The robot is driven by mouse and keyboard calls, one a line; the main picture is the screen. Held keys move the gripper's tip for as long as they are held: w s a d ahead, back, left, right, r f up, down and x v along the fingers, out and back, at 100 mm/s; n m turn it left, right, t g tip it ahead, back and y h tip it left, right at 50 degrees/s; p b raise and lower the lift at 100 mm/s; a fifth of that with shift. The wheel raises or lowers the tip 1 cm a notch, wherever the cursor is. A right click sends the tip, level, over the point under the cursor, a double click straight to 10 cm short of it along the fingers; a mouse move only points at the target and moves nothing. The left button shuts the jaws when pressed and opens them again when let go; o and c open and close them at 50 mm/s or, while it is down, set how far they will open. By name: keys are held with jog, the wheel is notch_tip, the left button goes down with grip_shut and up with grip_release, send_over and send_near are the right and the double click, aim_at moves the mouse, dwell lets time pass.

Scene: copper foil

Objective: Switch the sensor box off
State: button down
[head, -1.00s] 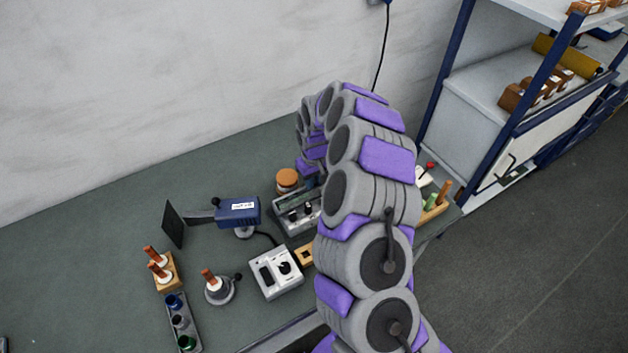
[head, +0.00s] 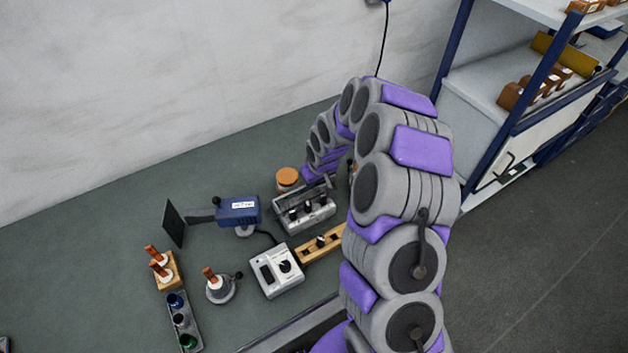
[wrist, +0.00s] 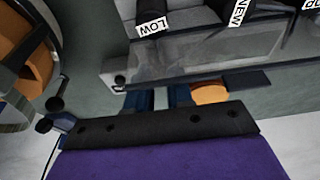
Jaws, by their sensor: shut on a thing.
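A white box (head: 276,270) with a black rocker and a round black knob stands near the bench's front edge. A dark cable runs from it toward a blue labelled unit (head: 238,211) on a stand. I cannot tell for sure which is the sensor box. My gripper (wrist: 159,94) is behind them at a grey case (head: 306,217). Its blue fingers are shut on what looks like the edge of the case's see-through lid (wrist: 205,50), which is raised. Black labelled pieces (wrist: 150,14), one reading LOW, show inside. The exact grip is partly hidden.
An orange-lidded jar (head: 287,178) stands behind the case. A wooden rack (head: 318,246) lies beside the white box. A dark panel (head: 174,224), a weighted stand (head: 220,289) and a vial tray (head: 184,328) are at left. A shelf (head: 500,90) stands at right.

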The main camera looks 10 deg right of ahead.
jog(key=shift+r, duration=0.1)
dwell(0.3)
jog(key=c, duration=1)
grip_release()
jog(key=p+v, duration=0.2)
jog(key=v, duration=1.5)
jog(key=shift+s, duration=0.3)
